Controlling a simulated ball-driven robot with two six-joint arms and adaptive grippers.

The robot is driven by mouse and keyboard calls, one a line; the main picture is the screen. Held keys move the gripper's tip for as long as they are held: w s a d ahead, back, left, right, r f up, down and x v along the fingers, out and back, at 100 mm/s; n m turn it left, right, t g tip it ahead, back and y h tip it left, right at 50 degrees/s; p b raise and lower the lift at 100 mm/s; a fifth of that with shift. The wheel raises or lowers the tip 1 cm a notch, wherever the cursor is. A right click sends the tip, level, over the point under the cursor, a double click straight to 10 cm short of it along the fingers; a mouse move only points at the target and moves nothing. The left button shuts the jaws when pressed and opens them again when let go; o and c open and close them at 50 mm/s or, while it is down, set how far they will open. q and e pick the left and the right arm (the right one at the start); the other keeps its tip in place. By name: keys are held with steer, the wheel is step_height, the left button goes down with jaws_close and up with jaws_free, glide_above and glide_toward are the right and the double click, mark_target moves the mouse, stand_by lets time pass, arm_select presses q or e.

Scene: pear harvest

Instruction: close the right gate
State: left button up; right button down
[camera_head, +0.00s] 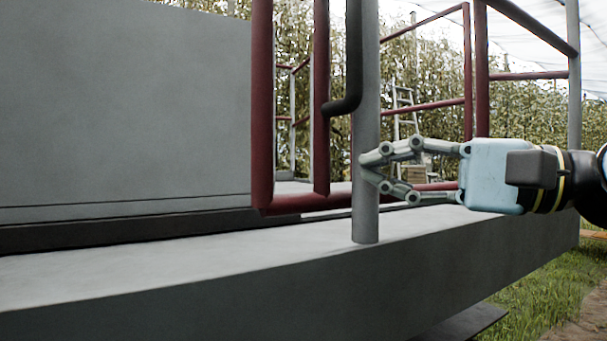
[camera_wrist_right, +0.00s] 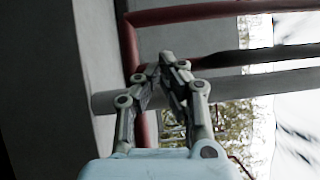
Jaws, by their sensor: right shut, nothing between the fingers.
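My right gripper (camera_head: 366,167) is shut and empty, its fingertips at the grey upright post (camera_head: 365,215) in the head view. I cannot tell whether they touch the post. In the right wrist view the closed fingertips (camera_wrist_right: 168,64) overlap the post (camera_wrist_right: 245,86), which runs across the picture. Red gate tubing (camera_head: 262,110) stands left of the post, and its low red rail (camera_head: 300,203) runs right behind the post and gripper. Red tubing also shows in the right wrist view (camera_wrist_right: 130,50). I cannot tell how far the gate stands open. My left gripper is out of view.
A black curved bar (camera_head: 354,60) hangs beside the post. More red railing (camera_head: 481,70) and a dark handrail (camera_head: 535,25) stand at the right. A large grey panel (camera_head: 120,100) fills the left. The grey platform ledge (camera_head: 200,275) runs across the front, with grass (camera_head: 540,290) below right.

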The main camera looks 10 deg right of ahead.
mark_target(302, 204)
steer(key=shift+n, duration=0.4)
steer(key=p+x, duration=0.1)
steer(key=x, duration=0.2)
steer(key=p+x, duration=0.1)
steer(key=x, duration=0.2)
steer(key=f+p+x, duration=0.1)
steer(key=x, duration=0.3)
steer(key=shift+w+p, duration=0.1)
steer(key=shift+p, duration=0.25)
steer(key=shift+f, duration=0.1)
